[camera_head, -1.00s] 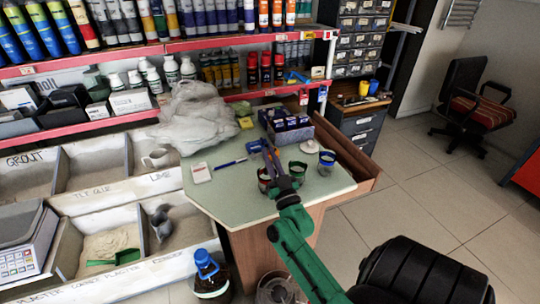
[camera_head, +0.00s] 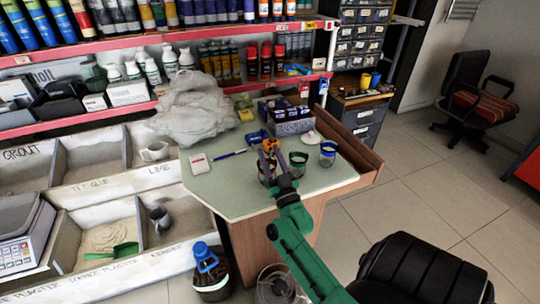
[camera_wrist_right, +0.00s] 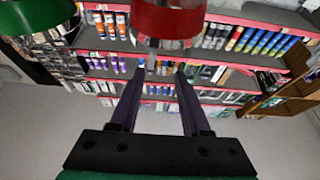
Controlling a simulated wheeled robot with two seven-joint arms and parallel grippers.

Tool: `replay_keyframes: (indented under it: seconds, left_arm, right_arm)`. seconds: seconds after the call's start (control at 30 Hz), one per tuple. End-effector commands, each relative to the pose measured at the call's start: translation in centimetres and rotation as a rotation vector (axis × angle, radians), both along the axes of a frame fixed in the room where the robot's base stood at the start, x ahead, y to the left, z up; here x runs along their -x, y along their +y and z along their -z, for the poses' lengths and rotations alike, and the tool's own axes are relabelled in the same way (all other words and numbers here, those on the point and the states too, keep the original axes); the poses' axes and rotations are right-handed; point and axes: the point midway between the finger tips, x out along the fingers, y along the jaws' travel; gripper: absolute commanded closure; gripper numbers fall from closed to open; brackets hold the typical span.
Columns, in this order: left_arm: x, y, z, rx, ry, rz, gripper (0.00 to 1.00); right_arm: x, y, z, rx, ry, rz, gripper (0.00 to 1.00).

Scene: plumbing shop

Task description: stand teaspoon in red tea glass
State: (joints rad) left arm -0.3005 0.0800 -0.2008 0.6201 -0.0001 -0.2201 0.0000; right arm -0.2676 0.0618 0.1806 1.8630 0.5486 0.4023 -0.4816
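The red tea glass (camera_head: 263,174) stands on the green counter and is partly hidden by my right gripper (camera_head: 270,147). In the right wrist view, the glass's red band (camera_wrist_right: 168,20) shows large at the top edge, close to the fingers. A green glass (camera_head: 298,162) and a blue glass (camera_head: 328,154) stand to the right of the red one. My left gripper is not in view.
A blue pen (camera_head: 229,154) and a white card pack (camera_head: 199,163) lie on the counter (camera_head: 225,195), left of the glasses. Boxes (camera_head: 292,124) and a plastic-wrapped bundle (camera_head: 195,108) stand behind. The counter's front left is clear.

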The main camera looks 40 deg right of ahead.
Motion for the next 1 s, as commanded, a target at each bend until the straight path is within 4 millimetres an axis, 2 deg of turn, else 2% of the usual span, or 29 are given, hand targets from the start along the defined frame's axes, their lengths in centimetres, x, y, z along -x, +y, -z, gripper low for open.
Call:
replay_keyframes:
  seconds: [0.17,0.27,0.37,0.6,0.7,0.83,1.0]
  left_arm:
    - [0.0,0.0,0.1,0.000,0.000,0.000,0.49]
    - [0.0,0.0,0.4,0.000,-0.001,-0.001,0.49]
    - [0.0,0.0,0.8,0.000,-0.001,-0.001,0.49]
    - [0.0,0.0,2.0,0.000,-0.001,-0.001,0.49]
    - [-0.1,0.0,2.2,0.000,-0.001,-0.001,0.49]
    - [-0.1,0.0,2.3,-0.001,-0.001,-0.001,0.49]
    - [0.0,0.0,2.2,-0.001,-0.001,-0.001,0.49]
  right_arm:
    - [0.4,0.2,0.3,0.000,0.001,0.000,0.53]
    - [1.5,0.6,1.0,-0.002,0.003,0.000,0.53]
    - [3.6,1.3,2.0,-0.001,0.006,-0.001,0.53]
    - [9.7,3.4,4.8,-0.001,0.007,0.000,0.53]
    - [11.5,4.0,5.4,-0.001,0.004,0.000,0.53]
    - [12.6,4.4,5.7,0.000,0.001,0.000,0.53]
    - [12.7,4.4,5.7,-0.001,-0.001,0.001,0.53]
